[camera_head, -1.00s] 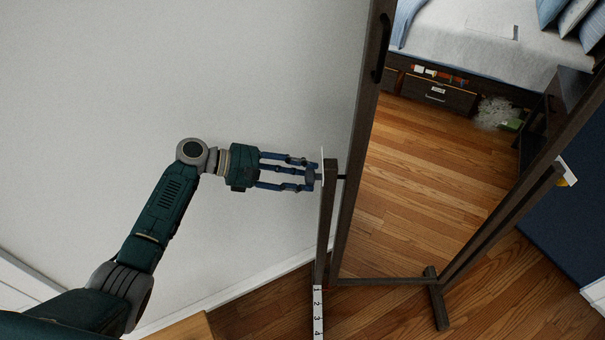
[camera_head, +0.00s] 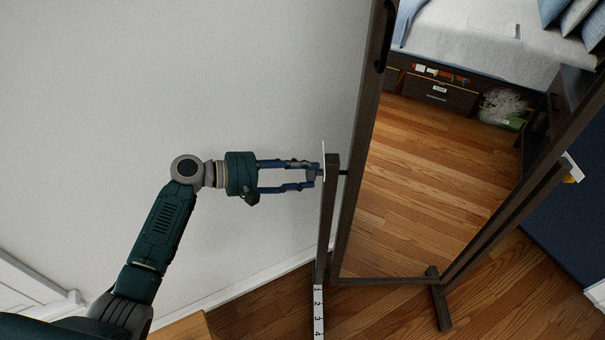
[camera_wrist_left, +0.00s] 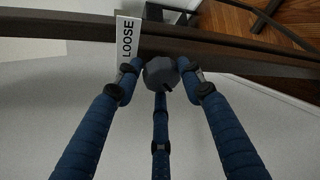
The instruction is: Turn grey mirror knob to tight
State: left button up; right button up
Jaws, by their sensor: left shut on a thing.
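The grey knob (camera_wrist_left: 161,72) is a small faceted piece on the side of the mirror's dark post. A white plate reading LOOSE (camera_wrist_left: 127,48) stands beside it. My left gripper (camera_head: 314,174) reaches in from the left, and its blue fingers are closed around the knob. In the left wrist view, fingers (camera_wrist_left: 162,84) touch it from several sides. In the head view the fingers mostly hide the knob against the left post (camera_head: 328,215). The standing mirror (camera_head: 430,190) is tilted in its dark frame. My right gripper is not in view.
A pale wall (camera_head: 150,80) lies behind my left arm. A white strip with numbers (camera_head: 318,312) lies by the left post's foot. Another white plate (camera_head: 571,166) sits at the right post. The mirror reflects a bed and wooden floor.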

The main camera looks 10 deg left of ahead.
pick_arm(q)
jog(key=shift+s+d+f+m+b, duration=0.2)
jog(key=shift+s+d+m+b, duration=0.1)
jog(key=shift+m+b, duration=0.45)
jog(key=o, duration=1)
jog(key=shift+o, duration=0.2)
jog(key=shift+s+r, duration=0.15)
jog(key=shift+a+t, duration=0.1)
jog(key=shift+t, duration=0.2)
jog(key=v, duration=1.2)
